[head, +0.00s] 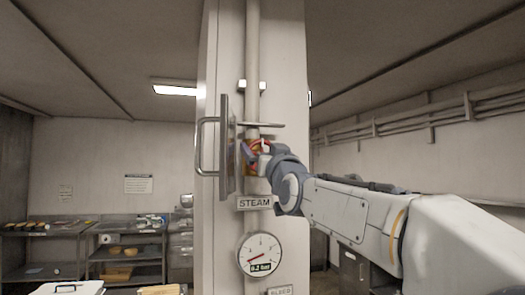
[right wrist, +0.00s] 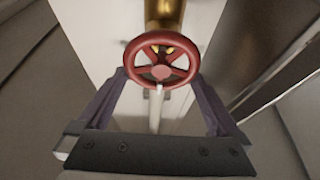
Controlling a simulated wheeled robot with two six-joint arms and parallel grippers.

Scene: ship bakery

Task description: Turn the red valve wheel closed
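The red valve wheel (right wrist: 161,72) faces my right wrist camera, with a spoked rim and a brass-coloured valve body (right wrist: 165,14) behind it. My right gripper (right wrist: 161,80) is open, with one finger at each side of the wheel. I cannot tell whether the fingers touch the rim. In the head view the wheel is mostly hidden by the gripper and an open panel; a bit of red shows beside the pipe. My right arm reaches in from the right. My left gripper is not in view.
A grey hinged door (head: 226,145) with a bar handle stands open just left of the gripper. A STEAM label (head: 255,203) and a round gauge (head: 260,254) reading about 0.2 bar sit below on the column. Metal shelves (head: 130,253) stand at the back left.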

